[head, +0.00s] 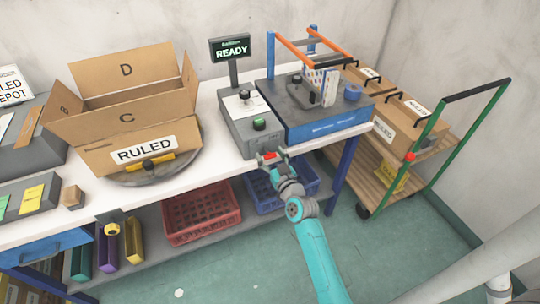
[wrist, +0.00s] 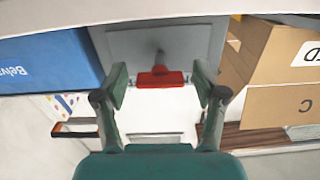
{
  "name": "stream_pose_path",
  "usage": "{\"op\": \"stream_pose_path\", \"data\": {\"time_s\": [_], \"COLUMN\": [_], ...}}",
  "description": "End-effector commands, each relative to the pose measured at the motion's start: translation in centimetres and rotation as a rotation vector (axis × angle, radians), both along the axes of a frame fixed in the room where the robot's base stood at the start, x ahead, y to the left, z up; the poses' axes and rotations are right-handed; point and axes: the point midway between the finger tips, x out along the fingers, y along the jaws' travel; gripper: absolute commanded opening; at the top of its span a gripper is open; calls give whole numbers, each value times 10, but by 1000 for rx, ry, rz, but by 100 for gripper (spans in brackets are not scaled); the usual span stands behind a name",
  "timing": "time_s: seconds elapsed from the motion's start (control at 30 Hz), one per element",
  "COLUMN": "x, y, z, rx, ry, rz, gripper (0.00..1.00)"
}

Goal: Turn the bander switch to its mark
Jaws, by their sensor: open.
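The bander (head: 325,122) is a blue and grey machine with orange-topped bars at the right end of the bench. Beside it stands a grey control box (head: 238,133) with a black knob (head: 245,96) and a green button (head: 259,123) on top. A red switch handle (head: 268,157) is low at the box's front; it also shows in the wrist view (wrist: 160,79) against a grey panel. My gripper (head: 271,163) is open at this handle. In the wrist view its fingers (wrist: 160,92) stand either side of the red handle, with gaps. I cannot make out the mark.
A sign reading READY (head: 231,49) stands behind the control box. An open carton marked RULED (head: 140,152) sits left on a round turntable (head: 190,166). Red (head: 201,212) and blue (head: 270,195) crates are below the bench. A loaded cart (head: 445,150) stands right.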

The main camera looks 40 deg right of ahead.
Motion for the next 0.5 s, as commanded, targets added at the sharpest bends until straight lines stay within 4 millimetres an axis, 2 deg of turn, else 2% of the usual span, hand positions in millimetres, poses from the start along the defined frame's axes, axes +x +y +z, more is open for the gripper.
{"op": "stream_pose_path", "data": {"time_s": [0.3, 0.33, 0.5], "x": [3, 3, 3], "y": [-1, -1, -1], "z": [0, 0, 0], "rx": [-1, -1, -1], "ry": [0, 0, 0], "rz": [0, 0, 0], "gripper": [71, 68, 26]}}
